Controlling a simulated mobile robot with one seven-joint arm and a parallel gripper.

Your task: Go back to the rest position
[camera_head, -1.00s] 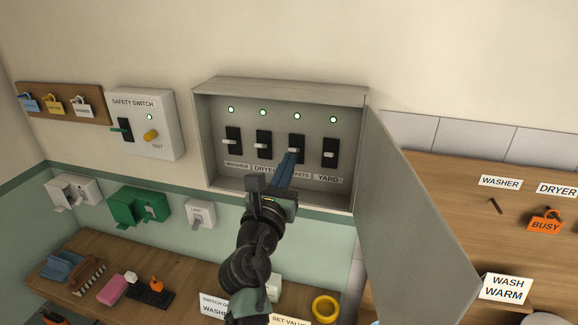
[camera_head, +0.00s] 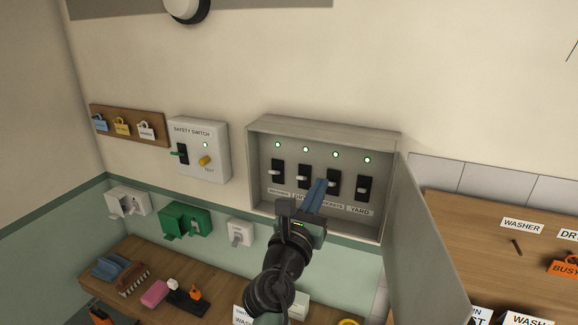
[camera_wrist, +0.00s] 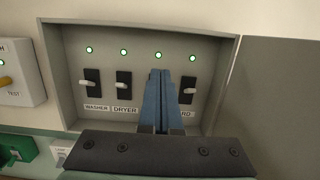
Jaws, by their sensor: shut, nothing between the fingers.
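My gripper (camera_head: 317,196) is in front of the open breaker box (camera_head: 323,126), its blue fingers shut together with nothing between them. In the wrist view the blue fingers (camera_wrist: 159,100) point at the box and cover part of the third switch and its label. The box holds a row of black switches with pale levers, such as the washer switch (camera_head: 277,173) and the yard switch (camera_head: 364,188). A lit green lamp (camera_head: 367,160) shows above each switch. I cannot tell whether the fingertips touch the box.
The box door (camera_head: 428,235) stands open on the right, close to my arm. A safety switch box (camera_head: 200,150) and a padlock board (camera_head: 127,125) are on the wall at left. A wooden bench (camera_head: 135,265) with small items lies below. A wooden label board (camera_head: 480,260) is at right.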

